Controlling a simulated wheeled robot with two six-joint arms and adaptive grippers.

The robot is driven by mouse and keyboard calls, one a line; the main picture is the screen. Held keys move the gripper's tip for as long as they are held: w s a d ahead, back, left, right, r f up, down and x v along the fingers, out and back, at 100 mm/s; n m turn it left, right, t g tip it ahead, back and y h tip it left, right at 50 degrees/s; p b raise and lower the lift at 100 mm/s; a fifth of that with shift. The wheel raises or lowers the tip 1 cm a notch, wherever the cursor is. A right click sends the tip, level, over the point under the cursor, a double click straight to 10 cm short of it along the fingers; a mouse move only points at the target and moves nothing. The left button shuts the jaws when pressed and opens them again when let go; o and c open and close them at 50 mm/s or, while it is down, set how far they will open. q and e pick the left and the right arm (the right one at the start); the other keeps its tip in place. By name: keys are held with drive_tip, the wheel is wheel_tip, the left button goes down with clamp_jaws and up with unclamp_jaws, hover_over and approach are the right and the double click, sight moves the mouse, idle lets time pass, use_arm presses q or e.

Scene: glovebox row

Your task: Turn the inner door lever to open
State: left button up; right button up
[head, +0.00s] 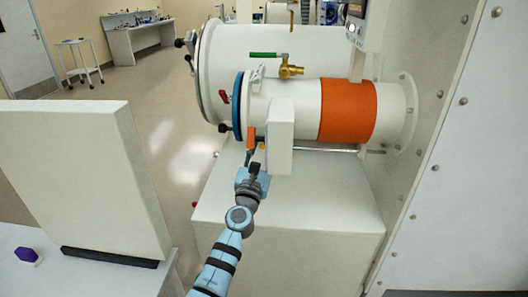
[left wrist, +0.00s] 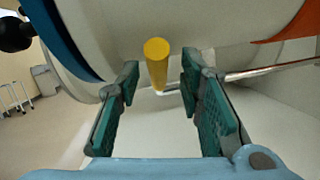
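In the left wrist view a yellow round-ended lever (left wrist: 157,62) points toward the camera, between and slightly beyond the fingertips of my left gripper (left wrist: 160,78). The teal-padded fingers are open, with a gap on each side of the lever. In the head view my left gripper (head: 254,160) is just below an orange handle (head: 250,138) hanging under the small white antechamber cylinder (head: 300,98). The handle may be the same lever; I cannot tell for sure. A blue ring (head: 237,105) surrounds the cylinder's left end. My right gripper is out of view.
A white box (head: 280,135) hangs close to the right of my gripper. A green-handled brass valve (head: 288,68) sits on top, left of an orange band (head: 347,110). A white cabinet (head: 290,230) stands below. A white panel (head: 80,180) is at left; open floor lies between.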

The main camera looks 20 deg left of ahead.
use_arm(q)
drive_tip(key=v, duration=1.2)
drive_tip(key=shift+f, duration=0.1)
